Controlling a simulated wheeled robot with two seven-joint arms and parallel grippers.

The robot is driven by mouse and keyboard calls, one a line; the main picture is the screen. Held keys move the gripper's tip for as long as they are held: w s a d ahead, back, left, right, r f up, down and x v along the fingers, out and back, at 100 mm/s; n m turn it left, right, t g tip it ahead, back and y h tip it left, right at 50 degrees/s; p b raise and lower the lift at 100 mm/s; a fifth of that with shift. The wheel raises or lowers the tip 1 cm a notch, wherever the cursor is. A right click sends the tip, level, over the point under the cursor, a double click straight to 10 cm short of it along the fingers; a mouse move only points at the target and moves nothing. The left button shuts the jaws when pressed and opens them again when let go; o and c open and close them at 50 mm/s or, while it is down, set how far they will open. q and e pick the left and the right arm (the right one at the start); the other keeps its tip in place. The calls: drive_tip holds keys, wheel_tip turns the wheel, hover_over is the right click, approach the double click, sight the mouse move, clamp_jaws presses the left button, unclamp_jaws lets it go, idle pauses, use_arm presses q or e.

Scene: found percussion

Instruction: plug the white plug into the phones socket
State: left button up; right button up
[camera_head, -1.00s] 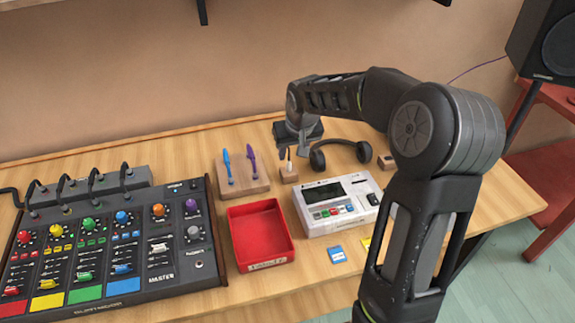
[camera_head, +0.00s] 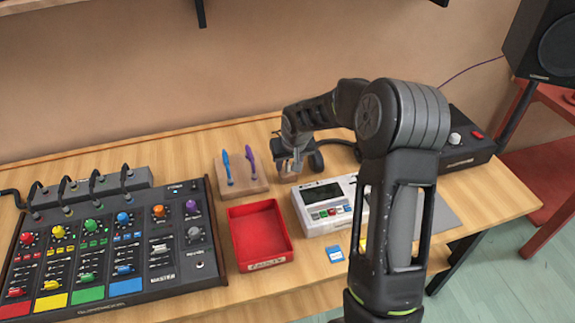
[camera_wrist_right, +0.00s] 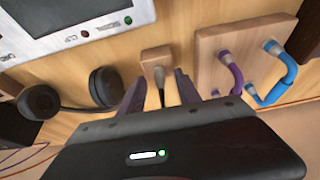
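The white plug (camera_wrist_right: 158,76) stands in a small wooden block (camera_wrist_right: 156,57) in the right wrist view, with a dark cable at its lower end. My right gripper (camera_wrist_right: 160,88) is open, with one finger on each side of the plug and gaps between. In the head view my right gripper (camera_head: 291,165) is over the small block (camera_head: 289,178) and largely hides the plug. The phones socket (camera_head: 200,265) is at the lower right of the black mixer (camera_head: 163,279). My left gripper is not in view.
A wooden block (camera_head: 254,187) with blue and purple tools stands left of the gripper. Headphones (camera_wrist_right: 104,86) lie beside the plug's block.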

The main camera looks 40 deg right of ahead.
idle(0.6)
clamp_jaws()
idle(0.4)
